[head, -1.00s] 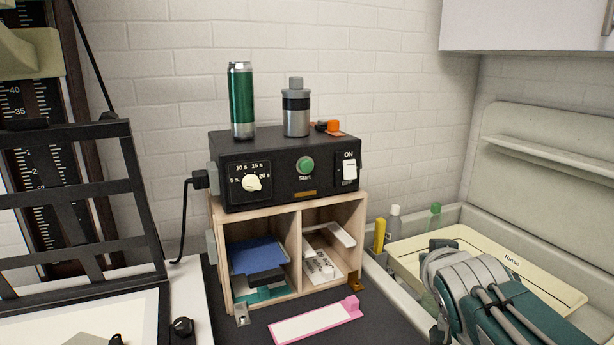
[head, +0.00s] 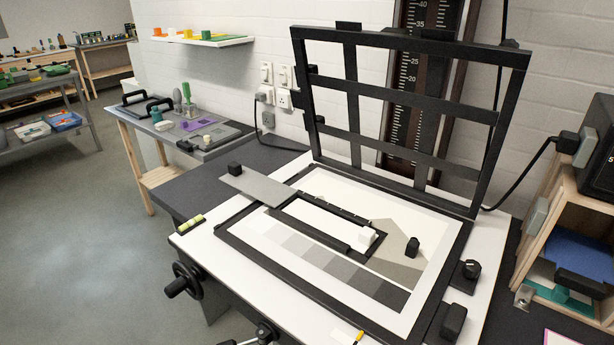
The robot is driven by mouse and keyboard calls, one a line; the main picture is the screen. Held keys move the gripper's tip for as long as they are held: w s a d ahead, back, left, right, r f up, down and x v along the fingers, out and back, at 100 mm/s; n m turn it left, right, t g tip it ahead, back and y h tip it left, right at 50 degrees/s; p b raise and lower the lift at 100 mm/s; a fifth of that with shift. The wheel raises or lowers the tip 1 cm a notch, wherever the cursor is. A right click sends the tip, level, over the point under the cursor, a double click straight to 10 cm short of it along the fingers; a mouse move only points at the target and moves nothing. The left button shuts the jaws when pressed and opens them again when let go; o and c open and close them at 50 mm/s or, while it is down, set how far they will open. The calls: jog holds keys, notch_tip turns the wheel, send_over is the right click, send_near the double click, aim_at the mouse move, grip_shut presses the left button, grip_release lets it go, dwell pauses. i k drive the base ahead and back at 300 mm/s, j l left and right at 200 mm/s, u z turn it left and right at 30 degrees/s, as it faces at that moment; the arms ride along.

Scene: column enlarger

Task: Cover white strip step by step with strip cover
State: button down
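The enlarger's baseboard holds a black easel frame (head: 262,248) with its hinged grid lid (head: 400,96) raised. Inside lies a white sheet with a row of grey steps (head: 318,257) from light to dark. Above the row, a narrow black holder (head: 318,232) surrounds a white strip (head: 318,221). A flat grey plate with a black knob, apparently the strip cover (head: 257,187), lies at the holder's left end and reaches past the easel's edge. Most of the strip shows bare. My gripper is not in view.
A crank wheel (head: 184,281) sticks out at the front left. A wooden shelf box (head: 575,230) stands at right. Open floor (head: 80,230) lies at left.

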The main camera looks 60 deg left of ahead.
aim_at(270, 191)
jog(key=u, duration=1.3)
jog(key=j+u, duration=0.45)
jog(key=i+j+u, duration=0.15)
jog(key=u, duration=0.3)
jog(key=i+j, duration=0.1)
jog(key=j, duration=0.1)
